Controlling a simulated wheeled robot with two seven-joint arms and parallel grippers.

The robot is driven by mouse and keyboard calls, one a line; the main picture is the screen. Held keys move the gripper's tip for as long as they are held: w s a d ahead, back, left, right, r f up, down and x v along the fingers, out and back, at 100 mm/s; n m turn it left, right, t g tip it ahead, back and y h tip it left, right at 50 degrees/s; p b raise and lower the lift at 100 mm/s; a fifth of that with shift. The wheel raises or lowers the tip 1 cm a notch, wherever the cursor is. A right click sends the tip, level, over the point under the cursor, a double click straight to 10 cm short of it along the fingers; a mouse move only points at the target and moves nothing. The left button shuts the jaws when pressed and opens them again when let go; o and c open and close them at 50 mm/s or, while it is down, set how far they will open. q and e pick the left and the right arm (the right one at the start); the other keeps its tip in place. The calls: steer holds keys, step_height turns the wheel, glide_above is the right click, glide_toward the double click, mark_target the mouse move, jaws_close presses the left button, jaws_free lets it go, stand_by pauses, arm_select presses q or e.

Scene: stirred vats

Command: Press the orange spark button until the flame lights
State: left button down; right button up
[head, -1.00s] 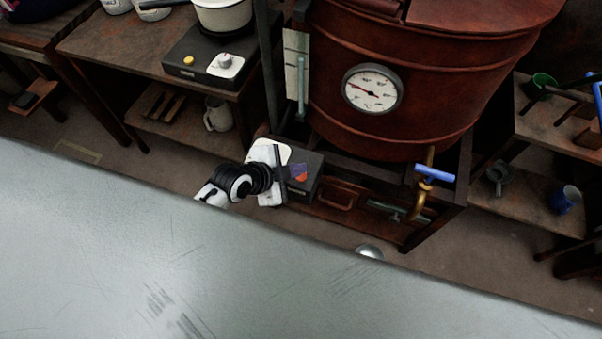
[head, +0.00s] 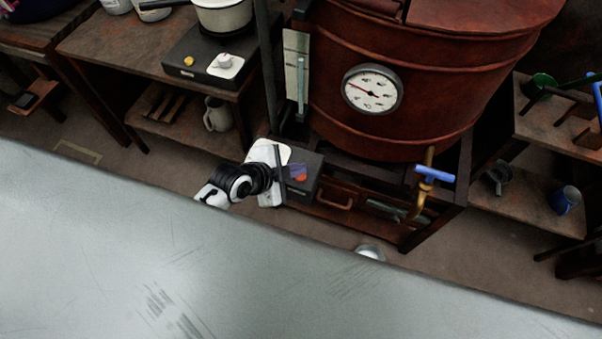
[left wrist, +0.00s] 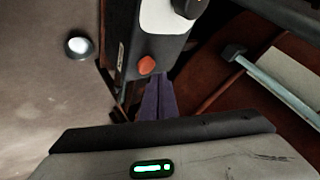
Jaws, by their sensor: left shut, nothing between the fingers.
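The orange spark button (head: 300,178) sits on the face of a dark control box (head: 308,160) at the lower left of the big red-brown vat (head: 400,80). In the left wrist view the button (left wrist: 146,65) is round and fully in sight, on the box's front (left wrist: 150,48). My left gripper (head: 297,170) is shut and empty, with its purple fingers at the box front. In the left wrist view the fingertips (left wrist: 158,80) lie just below and right of the button; I cannot tell whether they touch it. The space under the vat is dark. My right gripper is not in view.
A brass tap with a blue handle (head: 434,174) sticks out at the vat's lower right. A dial gauge (head: 372,89) is on the vat. A hot plate with a pot (head: 222,15) stands on the left bench. A small metal bowl (head: 369,252) is on the floor.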

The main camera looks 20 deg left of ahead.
mark_target(297, 178)
arm_select(q)
steer(key=shift+f, duration=0.2)
stand_by(0.5)
steer(key=shift+f, duration=0.25)
steer(key=shift+f+b, duration=0.45)
stand_by(0.6)
steer(key=shift+r, duration=0.1)
steer(key=shift+r+p, duration=0.75)
steer(key=shift+p, duration=0.2)
step_height(297, 178, up, 3)
steer(key=p, duration=0.3)
steer(key=shift+r, duration=1)
